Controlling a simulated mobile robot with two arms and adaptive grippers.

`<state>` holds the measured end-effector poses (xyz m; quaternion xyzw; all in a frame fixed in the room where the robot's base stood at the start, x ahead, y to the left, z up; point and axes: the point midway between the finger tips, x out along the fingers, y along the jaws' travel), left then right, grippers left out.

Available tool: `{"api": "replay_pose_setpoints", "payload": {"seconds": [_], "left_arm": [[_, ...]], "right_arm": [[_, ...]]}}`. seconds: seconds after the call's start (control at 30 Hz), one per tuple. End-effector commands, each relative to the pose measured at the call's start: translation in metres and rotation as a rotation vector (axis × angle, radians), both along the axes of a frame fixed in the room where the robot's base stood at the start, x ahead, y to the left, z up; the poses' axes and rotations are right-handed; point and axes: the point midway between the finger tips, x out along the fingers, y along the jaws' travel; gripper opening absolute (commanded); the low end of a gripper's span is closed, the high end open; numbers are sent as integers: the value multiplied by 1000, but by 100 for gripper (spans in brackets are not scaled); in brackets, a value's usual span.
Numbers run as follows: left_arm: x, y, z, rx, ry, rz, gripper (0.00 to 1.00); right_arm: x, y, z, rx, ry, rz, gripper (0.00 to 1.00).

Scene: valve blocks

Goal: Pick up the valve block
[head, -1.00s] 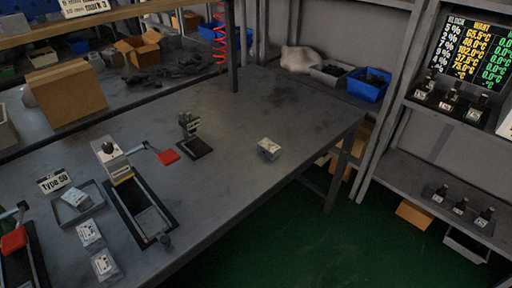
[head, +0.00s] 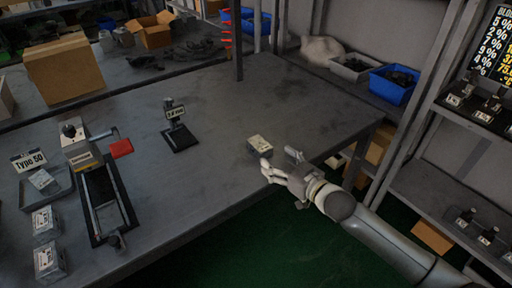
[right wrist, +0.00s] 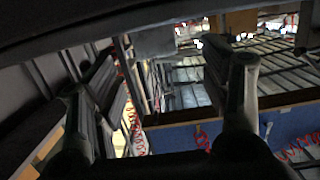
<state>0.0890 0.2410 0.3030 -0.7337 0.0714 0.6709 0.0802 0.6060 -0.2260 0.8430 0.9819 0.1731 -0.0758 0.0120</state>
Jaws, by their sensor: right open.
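A small valve block (head: 259,143) with a pale labelled top sits on the grey table near its right front edge. My right gripper (head: 276,166) is open just in front of it and a little to its right in the head view. I cannot tell whether a finger touches the block. In the right wrist view the two fingers of the right gripper (right wrist: 157,105) stand apart with nothing visible between them. The block cannot be made out in that view. My left gripper is not in view.
The grey table (head: 215,105) is clear around the block. A small stand (head: 176,126), a lever fixture (head: 98,190), a tray (head: 33,195) and labelled blocks (head: 45,222) are at left. A post (head: 238,40) rises behind. Shelving (head: 440,150) stands at right.

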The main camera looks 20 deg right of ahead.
Motion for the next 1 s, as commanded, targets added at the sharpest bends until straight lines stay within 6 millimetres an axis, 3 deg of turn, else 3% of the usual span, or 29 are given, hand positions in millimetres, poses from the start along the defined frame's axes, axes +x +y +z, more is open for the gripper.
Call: {"api": "replay_pose_setpoints", "payload": {"seconds": [0.1, 0.37, 0.7, 1.0], "left_arm": [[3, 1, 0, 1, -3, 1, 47], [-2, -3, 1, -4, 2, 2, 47], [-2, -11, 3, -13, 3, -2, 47], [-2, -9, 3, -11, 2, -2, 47]], "right_arm": [[17, 6, -2, 0, -2, -1, 70], [33, 11, -4, -2, -1, -1, 70], [73, 22, -6, -1, 0, -1, 70], [81, 25, -8, -2, -1, -1, 70]]}}
